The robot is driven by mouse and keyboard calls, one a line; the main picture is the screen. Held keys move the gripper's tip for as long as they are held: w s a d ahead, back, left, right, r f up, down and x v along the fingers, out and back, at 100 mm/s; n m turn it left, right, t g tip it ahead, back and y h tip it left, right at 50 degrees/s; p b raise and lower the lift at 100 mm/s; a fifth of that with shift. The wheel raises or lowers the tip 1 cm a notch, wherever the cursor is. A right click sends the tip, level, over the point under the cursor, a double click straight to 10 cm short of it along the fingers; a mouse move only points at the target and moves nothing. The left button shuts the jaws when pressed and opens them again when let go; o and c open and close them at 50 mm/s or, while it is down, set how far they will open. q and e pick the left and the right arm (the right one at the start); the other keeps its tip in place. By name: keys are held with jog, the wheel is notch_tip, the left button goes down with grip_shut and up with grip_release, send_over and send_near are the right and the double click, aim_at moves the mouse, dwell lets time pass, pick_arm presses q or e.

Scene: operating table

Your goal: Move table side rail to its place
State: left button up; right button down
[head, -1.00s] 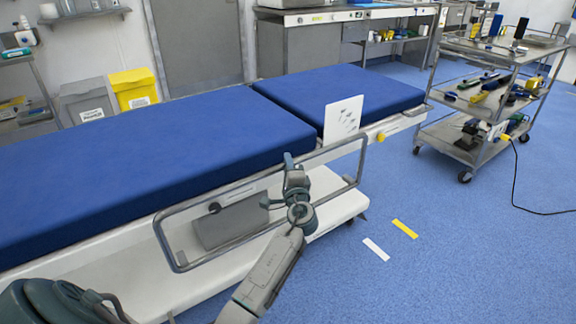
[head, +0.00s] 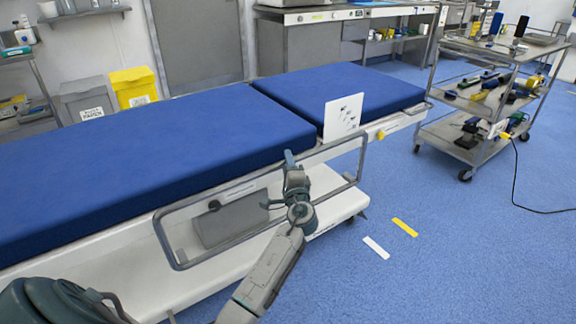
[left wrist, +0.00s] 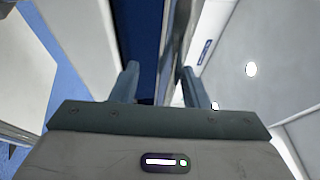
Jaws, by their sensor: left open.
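The table side rail (head: 165,243) is a long grey tubular frame along the near side of the operating table (head: 130,150), which has blue pads. The rail looks lowered, its top bar at about pad-edge level or below. My left gripper (head: 277,180) is at the rail's top bar, right of its middle. In the left wrist view the open fingers (left wrist: 160,85) stand on either side of a grey bar (left wrist: 176,45), apparently the rail, without closing on it. Contact cannot be told. My right gripper is not in view.
A white card (head: 343,117) stands upright by the table's near edge, right of my gripper. A yellow knob (head: 380,136) is farther right. A tool trolley (head: 465,150) stands at the right. White (head: 376,248) and yellow (head: 405,228) strips mark otherwise clear blue floor.

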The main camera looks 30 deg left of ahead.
pick_arm(q)
jog(key=v, duration=1)
jog(key=shift+s+d, duration=0.2)
jog(key=shift+s, duration=0.05)
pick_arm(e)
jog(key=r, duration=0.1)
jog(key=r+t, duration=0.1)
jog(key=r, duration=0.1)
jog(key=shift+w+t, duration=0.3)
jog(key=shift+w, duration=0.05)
pick_arm(q)
jog(key=shift+f, duration=0.25)
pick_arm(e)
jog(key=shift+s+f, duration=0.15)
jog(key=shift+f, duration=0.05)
